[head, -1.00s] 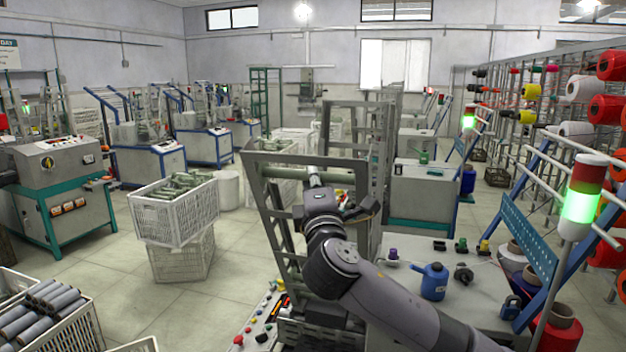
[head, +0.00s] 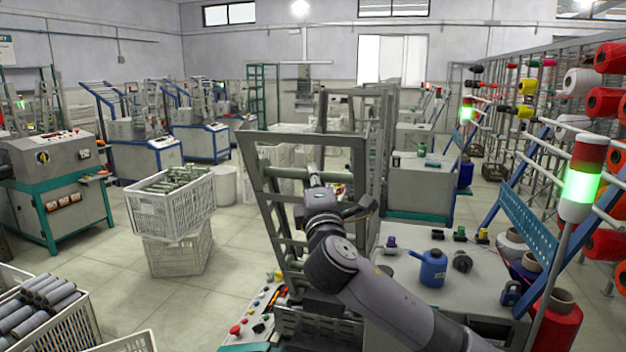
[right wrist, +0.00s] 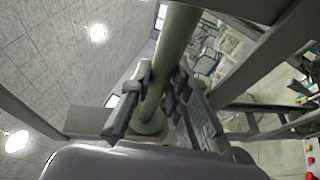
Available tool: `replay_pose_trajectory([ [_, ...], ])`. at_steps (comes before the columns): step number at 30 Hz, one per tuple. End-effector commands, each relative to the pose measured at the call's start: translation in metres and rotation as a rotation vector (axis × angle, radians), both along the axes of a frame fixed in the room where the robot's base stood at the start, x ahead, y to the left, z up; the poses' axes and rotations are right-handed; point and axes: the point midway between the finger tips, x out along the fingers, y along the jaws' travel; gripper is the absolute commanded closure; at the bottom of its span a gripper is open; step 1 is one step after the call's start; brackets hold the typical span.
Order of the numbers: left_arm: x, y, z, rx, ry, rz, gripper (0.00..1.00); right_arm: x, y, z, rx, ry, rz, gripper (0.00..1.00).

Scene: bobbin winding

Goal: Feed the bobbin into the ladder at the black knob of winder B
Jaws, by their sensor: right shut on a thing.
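A long pale-green bobbin (head: 285,173) lies level across the grey metal ladder frame (head: 267,208) of the near winder in the head view. My right gripper (head: 314,178) is shut on the bobbin near its middle. In the right wrist view, the fingers (right wrist: 158,98) close on both sides of the green tube (right wrist: 175,45). The bobbin sits below the ladder's top bar; I cannot tell whether it touches the rails. The near control panel (head: 262,310) has coloured buttons and dark knobs, partly hidden by my arm. My left gripper is not in view.
A white crate of green bobbins (head: 172,210) stands on another crate at left. A crate of grey tubes (head: 60,325) is at lower left. A blue can (head: 432,268) stands on the machine top at right, near a green-lit signal lamp (head: 581,185).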

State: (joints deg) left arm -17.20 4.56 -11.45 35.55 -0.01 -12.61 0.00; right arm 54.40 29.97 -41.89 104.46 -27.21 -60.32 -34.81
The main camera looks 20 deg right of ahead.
Motion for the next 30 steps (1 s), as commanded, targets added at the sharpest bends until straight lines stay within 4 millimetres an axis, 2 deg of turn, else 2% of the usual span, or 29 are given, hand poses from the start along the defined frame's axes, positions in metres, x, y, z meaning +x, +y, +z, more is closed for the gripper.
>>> replay_pose_trajectory([
  [7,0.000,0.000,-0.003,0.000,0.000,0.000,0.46,0.001,-0.001,-0.003,0.000,0.000,0.000,1.00],
  [24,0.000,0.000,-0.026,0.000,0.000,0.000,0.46,0.012,-0.008,-0.035,0.000,0.000,0.000,1.00],
  [30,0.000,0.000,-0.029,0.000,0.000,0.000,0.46,0.014,-0.010,-0.039,0.000,0.000,-0.001,1.00],
])
